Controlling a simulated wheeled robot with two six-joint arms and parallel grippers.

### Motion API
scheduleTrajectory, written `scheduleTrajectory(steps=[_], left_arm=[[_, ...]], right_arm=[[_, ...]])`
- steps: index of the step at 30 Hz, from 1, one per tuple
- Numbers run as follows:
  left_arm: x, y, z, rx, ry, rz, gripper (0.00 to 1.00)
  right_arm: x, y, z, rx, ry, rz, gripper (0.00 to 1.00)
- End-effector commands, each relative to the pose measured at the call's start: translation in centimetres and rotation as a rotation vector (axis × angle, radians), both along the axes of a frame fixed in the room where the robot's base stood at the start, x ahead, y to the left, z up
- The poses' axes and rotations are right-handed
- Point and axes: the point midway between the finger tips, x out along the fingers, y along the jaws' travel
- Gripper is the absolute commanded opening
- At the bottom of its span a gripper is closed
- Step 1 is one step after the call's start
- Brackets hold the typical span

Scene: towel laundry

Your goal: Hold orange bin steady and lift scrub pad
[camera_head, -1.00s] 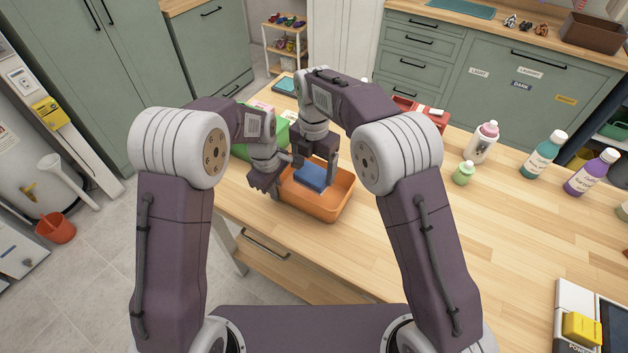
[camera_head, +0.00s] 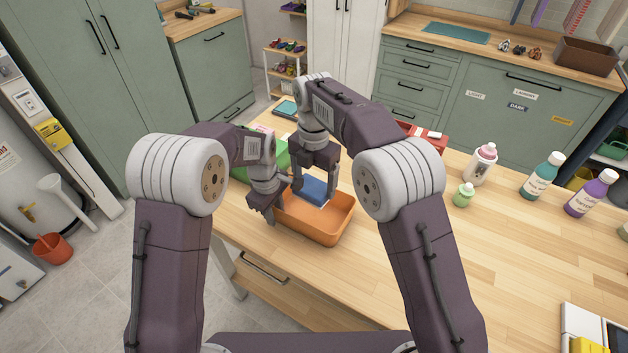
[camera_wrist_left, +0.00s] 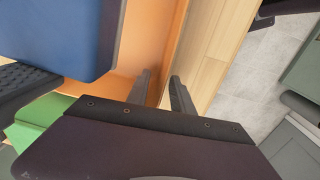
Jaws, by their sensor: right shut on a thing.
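The orange bin (camera_head: 335,236) stands on the wooden table in front of me. The blue scrub pad (camera_head: 314,191) is between the fingers of my right gripper (camera_head: 316,182), which is shut on it and holds it raised over the bin. My left gripper (camera_head: 270,222) is at the bin's left wall, pointing down. In the left wrist view its fingers (camera_wrist_left: 160,92) straddle the orange wall (camera_wrist_left: 172,55), one inside and one outside, with a gap visible. The blue pad (camera_wrist_left: 60,35) fills that view's upper left.
A green container (camera_head: 272,165) stands behind the bin, partly hidden by my arms. A red box (camera_head: 432,137) is at the back. The table front right is largely clear.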

Motion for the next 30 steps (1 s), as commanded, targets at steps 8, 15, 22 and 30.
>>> scheduleTrajectory(steps=[8, 15, 22, 30], left_arm=[[-0.3, 0.3, 6.9, -0.001, -0.006, 0.000, 0.28], [-0.6, 0.4, 10.7, 0.000, -0.002, 0.000, 0.28], [-0.7, 0.5, 11.2, 0.000, 0.000, 0.000, 0.28], [-0.7, 0.4, 11.2, 0.000, 0.000, 0.000, 0.28]], right_arm=[[0.0, 0.0, 0.0, 0.000, 0.000, 0.000, 0.40], [0.0, 0.0, 0.0, 0.000, 0.000, 0.000, 0.40], [0.0, 0.0, 0.0, 0.000, 0.000, 0.000, 0.40], [0.0, 0.0, 0.0, 0.000, 0.000, 0.000, 0.40]])
